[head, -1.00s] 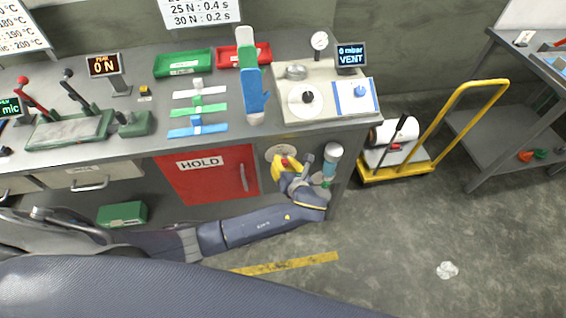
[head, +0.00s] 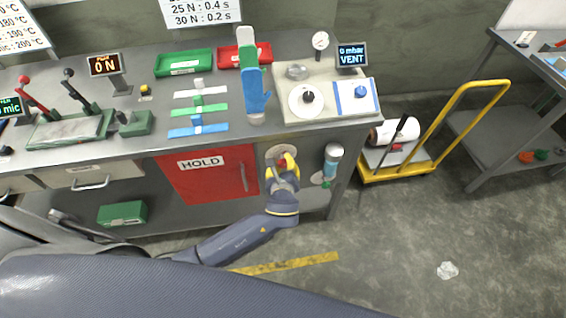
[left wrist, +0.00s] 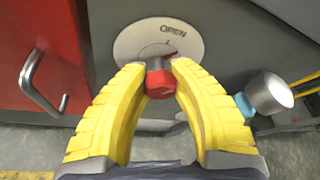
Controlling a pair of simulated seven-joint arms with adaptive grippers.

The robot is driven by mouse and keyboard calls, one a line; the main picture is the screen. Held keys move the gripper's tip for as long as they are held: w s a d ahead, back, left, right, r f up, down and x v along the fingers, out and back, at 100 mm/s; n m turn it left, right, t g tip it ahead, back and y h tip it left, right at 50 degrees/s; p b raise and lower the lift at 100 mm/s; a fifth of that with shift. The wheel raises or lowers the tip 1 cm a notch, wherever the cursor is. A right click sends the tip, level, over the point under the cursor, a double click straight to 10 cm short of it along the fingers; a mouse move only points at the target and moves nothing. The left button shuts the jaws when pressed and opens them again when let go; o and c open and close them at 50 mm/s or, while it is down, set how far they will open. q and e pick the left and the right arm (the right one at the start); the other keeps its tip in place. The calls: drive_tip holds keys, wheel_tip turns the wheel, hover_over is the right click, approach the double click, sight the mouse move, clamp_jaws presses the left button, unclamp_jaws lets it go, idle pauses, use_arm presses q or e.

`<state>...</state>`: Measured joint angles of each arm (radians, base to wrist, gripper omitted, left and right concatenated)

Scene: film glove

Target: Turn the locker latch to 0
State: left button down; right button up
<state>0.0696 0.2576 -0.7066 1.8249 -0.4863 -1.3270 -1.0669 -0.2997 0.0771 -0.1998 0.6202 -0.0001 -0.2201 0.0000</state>
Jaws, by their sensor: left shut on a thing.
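The locker latch is a round pale dial plate with a red-tipped knob, on the bench front right of the red door. In the left wrist view the dial plate (left wrist: 130,42) reads OPEN at its upper right, and the red knob (left wrist: 160,82) sits between my yellow fingertips. My left gripper (left wrist: 163,70) is shut on the knob, and its fingers hide the lower part of the dial. In the head view the left gripper (head: 282,170) covers much of the dial plate (head: 272,152). I cannot read a 0 mark. My right gripper is not in view.
The red HOLD door (head: 208,175) with its handle (left wrist: 36,85) is just left of the latch. A blue-and-white cylinder (head: 332,162) hangs close on the right. A yellow trolley (head: 400,165) stands further right. Open floor lies in front.

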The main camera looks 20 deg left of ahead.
use_arm(q)
drive_tip(key=n+t+h, duration=0.1)
drive_tip(key=n, duration=0.1)
drive_tip(key=shift+n, duration=0.3)
drive_tip(key=shift+a+n+t+h, duration=0.1)
drive_tip(key=shift+n+t+h, duration=0.6)
drive_tip(key=shift+n, duration=0.8)
drive_tip(key=c, duration=1)
unclamp_jaws()
drive_tip(key=shift+f, duration=0.1)
drive_tip(key=v, duration=1.2)
drive_tip(key=shift+f, duration=0.1)
drive_tip(key=shift+n, duration=0.3)
